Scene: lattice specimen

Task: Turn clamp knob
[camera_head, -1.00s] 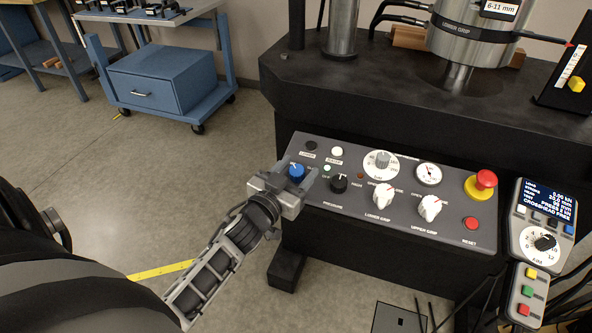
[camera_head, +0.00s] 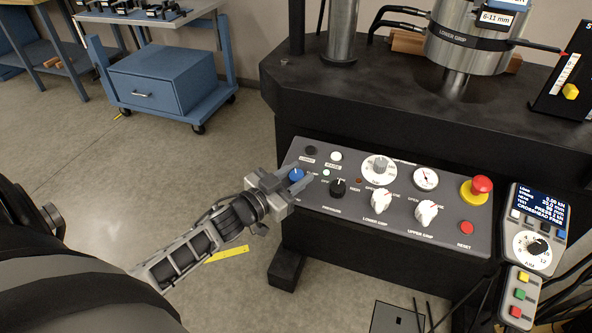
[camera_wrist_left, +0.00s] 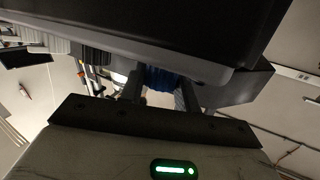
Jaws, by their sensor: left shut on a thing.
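The blue knob (camera_head: 296,175) sits at the left end of the grey control panel (camera_head: 340,222); its label is partly hidden, so I cannot read it fully. My left gripper (camera_head: 295,180) comes in from the left and is shut on the blue knob, one finger on each side. In the left wrist view the blue knob (camera_wrist_left: 160,78) shows between the two dark fingers (camera_wrist_left: 158,92), under the panel's dark edge. My right gripper is not in view.
A black knob (camera_head: 338,187), two white grip knobs (camera_head: 381,200) and a red emergency button (camera_head: 481,186) stand to the right on the panel. A handheld pendant (camera_head: 539,225) hangs at the right.

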